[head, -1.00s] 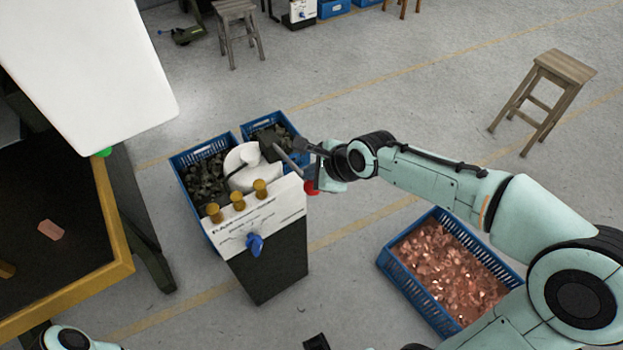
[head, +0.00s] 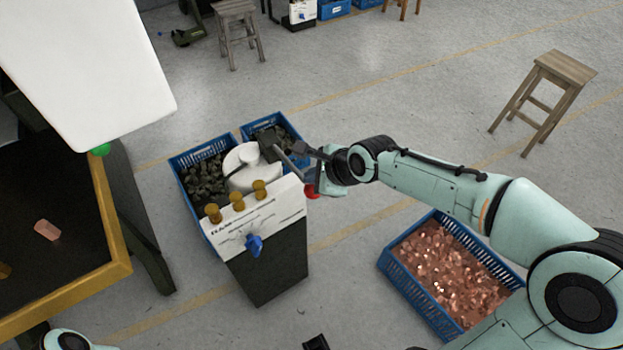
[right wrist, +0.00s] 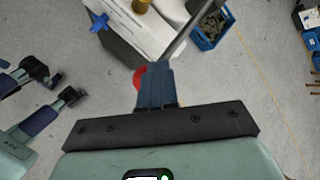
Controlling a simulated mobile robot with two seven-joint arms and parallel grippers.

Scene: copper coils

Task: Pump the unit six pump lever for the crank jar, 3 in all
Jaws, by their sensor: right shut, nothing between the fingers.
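The pump unit (head: 268,262) is a dark cabinet with a white sloped panel, a blue pointer knob (head: 254,245) and three brass knobs (head: 237,201). A white lidded jar (head: 240,178) stands behind the panel. A grey lever bar (head: 287,161) runs from the jar's right side towards a red knob (head: 311,190). My right gripper (head: 314,170) is shut and empty at the lever's outer end. In the right wrist view its blue fingers (right wrist: 155,85) are together, with the red knob (right wrist: 138,77) partly hidden behind them; I cannot tell whether they touch.
A blue crate of copper pieces (head: 403,288) stands on the floor under my right arm. A yellow-edged bench (head: 112,215) is at left, a wooden stool (head: 566,66) at upper right.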

